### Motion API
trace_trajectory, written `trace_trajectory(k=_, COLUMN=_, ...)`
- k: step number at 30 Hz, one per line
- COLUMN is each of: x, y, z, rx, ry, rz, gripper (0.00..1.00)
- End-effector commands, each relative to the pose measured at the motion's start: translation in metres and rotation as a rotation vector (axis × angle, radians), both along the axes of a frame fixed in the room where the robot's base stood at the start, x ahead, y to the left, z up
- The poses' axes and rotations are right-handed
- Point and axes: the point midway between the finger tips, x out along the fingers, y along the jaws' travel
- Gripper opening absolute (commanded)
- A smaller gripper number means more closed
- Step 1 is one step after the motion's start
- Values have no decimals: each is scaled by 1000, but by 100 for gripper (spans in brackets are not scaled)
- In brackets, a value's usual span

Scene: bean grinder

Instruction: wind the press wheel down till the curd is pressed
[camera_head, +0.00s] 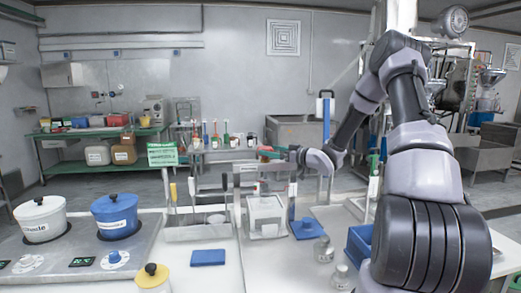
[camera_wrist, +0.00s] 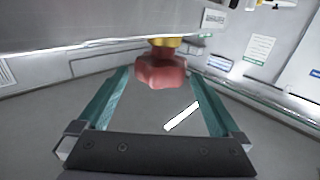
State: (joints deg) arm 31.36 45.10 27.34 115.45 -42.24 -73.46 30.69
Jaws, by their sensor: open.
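The red press wheel (camera_wrist: 160,72), a lobed knob under a yellow collar, shows in the wrist view. My gripper (camera_wrist: 158,75) is open, with one teal finger on each side of the wheel. I cannot tell whether either finger touches it. In the head view, my gripper (camera_head: 270,153) is at the top of the grey press frame (camera_head: 237,200), and the wheel is too small to make out clearly. A white box-shaped mould (camera_head: 265,213) stands inside the frame. The curd is not visible.
A white pot (camera_head: 40,220) and a blue pot (camera_head: 115,212) stand on the hob at left. A blue bin (camera_head: 359,245) is at right. A tool rack (camera_head: 198,232) stands left of the press.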

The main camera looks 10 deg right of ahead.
Motion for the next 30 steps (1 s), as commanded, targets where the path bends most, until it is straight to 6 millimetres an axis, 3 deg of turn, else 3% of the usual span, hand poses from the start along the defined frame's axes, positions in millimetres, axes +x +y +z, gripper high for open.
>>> trace_trajectory(k=9, x=37, y=37, z=0, rx=-1, ry=-1, rz=1, gripper=100)
trace_trajectory(k=22, x=44, y=44, z=0, rx=-1, ry=0, rz=-1, gripper=100)
trace_trajectory(k=28, x=44, y=44, z=0, rx=-1, ry=0, rz=-1, gripper=24)
trace_trajectory(k=30, x=44, y=44, z=0, rx=-1, ry=0, rz=-1, gripper=24)
